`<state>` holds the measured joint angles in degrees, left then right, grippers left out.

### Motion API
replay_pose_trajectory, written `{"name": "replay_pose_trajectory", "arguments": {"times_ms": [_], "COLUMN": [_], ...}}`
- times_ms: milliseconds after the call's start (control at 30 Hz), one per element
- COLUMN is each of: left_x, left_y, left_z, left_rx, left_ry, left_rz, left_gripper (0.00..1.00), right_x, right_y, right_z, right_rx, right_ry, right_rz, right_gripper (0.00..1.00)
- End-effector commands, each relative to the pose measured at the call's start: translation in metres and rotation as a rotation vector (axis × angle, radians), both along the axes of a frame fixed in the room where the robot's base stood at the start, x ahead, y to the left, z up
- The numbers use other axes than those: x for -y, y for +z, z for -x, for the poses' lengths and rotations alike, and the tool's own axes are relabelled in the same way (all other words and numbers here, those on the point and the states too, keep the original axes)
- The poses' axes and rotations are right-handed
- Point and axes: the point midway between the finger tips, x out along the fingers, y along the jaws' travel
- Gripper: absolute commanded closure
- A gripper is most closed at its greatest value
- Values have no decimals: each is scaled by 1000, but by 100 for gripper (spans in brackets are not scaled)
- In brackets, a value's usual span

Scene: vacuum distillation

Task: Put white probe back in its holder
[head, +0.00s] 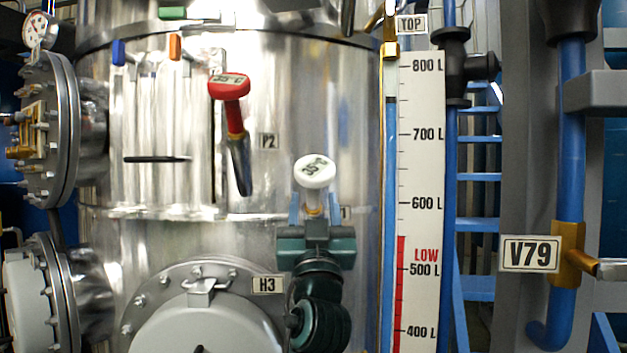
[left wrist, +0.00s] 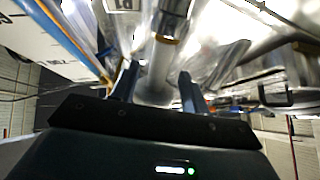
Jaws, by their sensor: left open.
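The white probe (head: 314,170), with a round dial head, is in front of the steel tank in the head view. My left gripper (head: 314,206) is just below its head, with one blue finger on each side of the probe's neck. The gripper is open. In the left wrist view, the white probe (left wrist: 158,75) lies between the two fingers (left wrist: 157,88), and a metal sleeve with a gold ring (left wrist: 170,22) is in line beyond it. My gripper hides the lower stem in the head view, so I cannot tell how deep it sits. My right gripper is not in view.
The level scale (head: 420,200) and a blue pipe stand to the right. The H3 hatch (head: 205,325) bulges out below left.

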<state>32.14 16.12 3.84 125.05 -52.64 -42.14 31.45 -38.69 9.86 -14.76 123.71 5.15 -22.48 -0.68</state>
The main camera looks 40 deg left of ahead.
Motion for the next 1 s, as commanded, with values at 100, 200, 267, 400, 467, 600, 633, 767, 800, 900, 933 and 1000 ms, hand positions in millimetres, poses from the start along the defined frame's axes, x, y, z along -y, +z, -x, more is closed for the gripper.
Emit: {"name": "replay_pose_trajectory", "arguments": {"times_ms": [100,200,267,400,467,600,633,767,800,900,933,1000], "left_x": [-6,-9,-10,-11,-11,-11,-11,-11,-11,-11,-11,-11], "left_y": [7,10,11,12,12,12,12,12,12,12,12,12], "left_z": [-7,-10,-11,-12,-12,-12,-12,-11,-12,-12,-12,-12], "left_rx": [1,-1,0,0,0,-1,-1,-1,-1,-1,-1,-1], "left_ry": [-1,-1,-1,-1,-1,-1,-1,-1,-1,-1,-1,-1], "left_rz": [2,2,2,2,1,1,1,1,1,1,1,1], "left_gripper": [55,55,55,55,55,56,57,62,64,68,69,72], "right_x": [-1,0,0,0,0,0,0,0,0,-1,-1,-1], "right_y": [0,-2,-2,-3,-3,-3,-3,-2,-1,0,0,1], "right_z": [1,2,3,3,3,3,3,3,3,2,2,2], "right_rx": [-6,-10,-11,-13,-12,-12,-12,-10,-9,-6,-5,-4], "right_ry": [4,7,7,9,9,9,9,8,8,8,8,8], "right_rz": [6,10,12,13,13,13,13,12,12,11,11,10], "right_gripper": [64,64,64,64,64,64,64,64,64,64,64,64]}}
